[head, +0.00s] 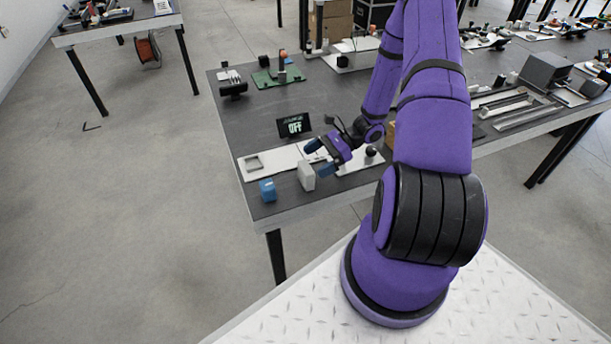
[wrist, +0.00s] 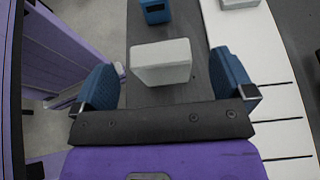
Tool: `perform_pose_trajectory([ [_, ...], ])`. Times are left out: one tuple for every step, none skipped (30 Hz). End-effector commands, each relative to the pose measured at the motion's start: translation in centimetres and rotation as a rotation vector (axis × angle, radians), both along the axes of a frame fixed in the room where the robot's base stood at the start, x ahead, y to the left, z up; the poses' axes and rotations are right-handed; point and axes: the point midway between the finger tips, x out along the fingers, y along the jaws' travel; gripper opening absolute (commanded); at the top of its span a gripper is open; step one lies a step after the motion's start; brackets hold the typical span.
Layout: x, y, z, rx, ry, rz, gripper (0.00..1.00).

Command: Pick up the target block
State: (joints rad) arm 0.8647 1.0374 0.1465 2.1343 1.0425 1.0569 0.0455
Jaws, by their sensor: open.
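A light grey block (head: 306,176) stands on the dark table near its front left edge. In the wrist view the grey block (wrist: 160,62) lies ahead of the palm, in the space between my two blue fingers. My gripper (head: 319,157) is open, with a finger on each side of the block in the wrist view (wrist: 165,60). Neither finger clearly touches it, and its height over the block is hard to judge. A blue block (head: 267,190) stands to the left, at the table corner; it also shows at the top of the wrist view (wrist: 155,11).
A white board (head: 282,160) with a small grey frame piece (head: 254,163) lies behind the blocks. A black display reading OFF (head: 294,126) stands farther back. A green board (head: 277,77) is at the far left of the table (head: 240,117). The front left table edge is close to the blocks.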

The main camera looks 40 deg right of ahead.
Motion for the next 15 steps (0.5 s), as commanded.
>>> perform_pose_trajectory([
  [0.1, 0.5, -0.2, 0.002, 0.001, 0.001, 1.00],
  [0.2, 0.7, -0.3, 0.001, 0.001, 0.000, 1.00],
  [0.2, 0.9, -0.4, 0.000, 0.001, 0.000, 1.00],
  [0.3, 1.0, -0.5, 0.000, 0.001, 0.000, 1.00],
  [0.3, 1.1, -0.5, -0.001, 0.000, 0.000, 1.00],
  [0.3, 1.3, -0.6, -0.001, 0.000, 0.000, 1.00],
  [0.4, 1.5, -0.8, -0.001, 0.000, 0.000, 1.00],
  [0.4, 1.7, -0.9, 0.000, 0.000, 0.000, 1.00],
  [0.5, 2.1, -1.2, 0.001, 0.001, 0.001, 1.00],
  [0.5, 2.4, -1.4, 0.003, 0.002, 0.000, 1.00],
  [0.6, 2.8, -1.6, 0.003, 0.002, 0.001, 1.00],
  [0.7, 3.3, -2.0, 0.002, 0.002, 0.002, 1.00],
  [0.8, 3.7, -2.2, 0.001, 0.001, 0.001, 1.00],
  [0.9, 4.1, -2.4, 0.002, 0.001, 0.001, 1.00],
  [1.0, 4.5, -2.6, 0.001, 0.001, 0.001, 1.00],
])
